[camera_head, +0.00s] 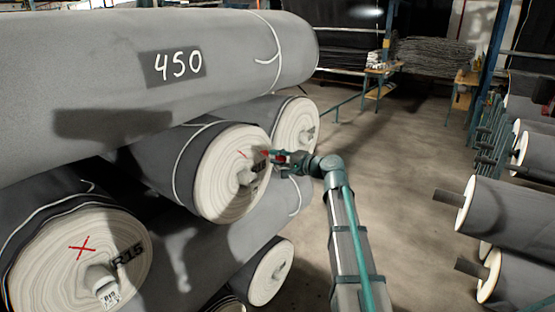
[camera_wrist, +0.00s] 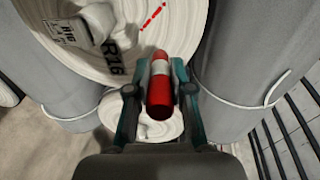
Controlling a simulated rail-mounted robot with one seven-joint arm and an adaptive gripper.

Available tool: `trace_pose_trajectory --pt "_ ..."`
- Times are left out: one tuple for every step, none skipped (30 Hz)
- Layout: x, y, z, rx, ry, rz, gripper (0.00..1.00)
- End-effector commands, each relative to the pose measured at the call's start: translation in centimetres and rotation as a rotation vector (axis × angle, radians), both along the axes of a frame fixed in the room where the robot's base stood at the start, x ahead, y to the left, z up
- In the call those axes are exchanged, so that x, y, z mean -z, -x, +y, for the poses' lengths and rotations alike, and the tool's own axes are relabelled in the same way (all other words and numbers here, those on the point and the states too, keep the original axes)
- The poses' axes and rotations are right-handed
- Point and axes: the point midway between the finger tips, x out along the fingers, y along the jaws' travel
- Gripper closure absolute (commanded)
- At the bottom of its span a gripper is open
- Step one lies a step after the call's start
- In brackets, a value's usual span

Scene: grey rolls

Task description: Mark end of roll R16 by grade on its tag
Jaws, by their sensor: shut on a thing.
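The end of roll R16 (camera_head: 222,190) faces me in the middle of the head view, pale with a core stub. In the wrist view its end (camera_wrist: 105,70) carries black "R16" lettering. A white tag (camera_wrist: 67,32) hangs by the core at upper left; its grade is too small to read. A red broken stroke (camera_wrist: 153,17) is on the end face; it shows as a short red line in the head view. My gripper (camera_head: 275,158) is shut on a red marker with a white band (camera_wrist: 160,90), at the right side of the roll end. I cannot tell whether its tip touches.
Roll R15 (camera_head: 50,260) at lower left bears a red X and a tag. A large roll marked 450 (camera_head: 100,50) lies above. Other rolls lie behind and below. A rack of rolls (camera_head: 510,210) stands at right. The floor (camera_head: 410,170) between is clear.

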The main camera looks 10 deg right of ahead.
Motion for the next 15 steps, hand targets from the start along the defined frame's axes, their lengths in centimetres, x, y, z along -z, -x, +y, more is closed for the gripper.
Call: trace_pose_trajectory --pt "0.0 -0.3 0.2 -0.001 0.0 0.0 1.0" --pt "0.0 -0.4 0.3 -0.001 0.0 0.0 1.0" --pt "0.0 -0.6 0.5 -0.001 0.0 0.0 1.0" --pt "0.0 -0.8 0.6 -0.001 0.0 0.0 1.0" --pt "0.0 -0.9 0.7 -0.001 0.0 0.0 1.0" --pt "0.0 -1.2 0.9 -0.001 0.0 0.0 1.0" --pt "0.0 -1.4 1.1 -0.001 0.0 0.0 1.0" --pt "0.0 -1.6 1.3 -0.002 0.0 0.0 1.0" --pt "0.0 -1.8 1.6 -0.002 0.0 0.0 1.0" --pt "0.0 -2.0 1.8 -0.002 0.0 0.0 1.0" --pt "0.0 -2.2 2.0 -0.001 0.0 0.0 1.0" --pt "0.0 -2.5 2.2 -0.001 0.0 0.0 1.0" --pt "0.0 -2.7 2.3 0.0 0.0 0.0 1.0" --pt "0.0 -2.9 2.5 0.0 0.001 0.001 1.0" --pt "0.0 -3.1 2.7 -0.001 0.001 0.001 1.0"
